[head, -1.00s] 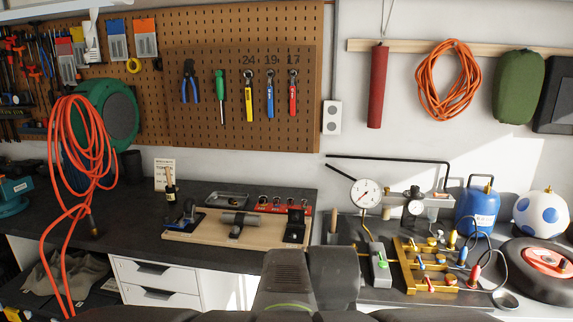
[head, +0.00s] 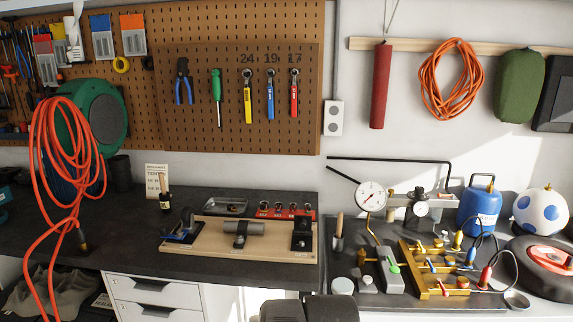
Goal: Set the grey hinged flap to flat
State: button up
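No part is clearly recognisable as a grey hinged flap. A wooden board (head: 272,252) on the dark left bench carries a blue-and-black clamp-like tool (head: 183,228), a grey cylinder on a black stand (head: 242,229) and a dark upright bracket (head: 302,236) at its right end. This bracket stands upright and may be the hinged part; I cannot tell. A grey box with a green lever (head: 391,270) lies on the right bench. Dark parts of my arm show at the bottom edge, but my gripper's fingers are not in view.
A brass manifold with coloured valves (head: 432,268), a dial gauge (head: 371,195) and a blue gas bottle (head: 479,208) crowd the right bench. A red socket rail (head: 287,211) and metal tray (head: 225,207) lie behind the board. An orange hose (head: 62,170) hangs at left.

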aim_at(302, 223)
jog(key=k+j, duration=0.4)
jog(key=j, duration=0.15)
jog(key=k+l+u, duration=0.1)
jog(key=k, duration=0.4)
jog(key=u, duration=0.05)
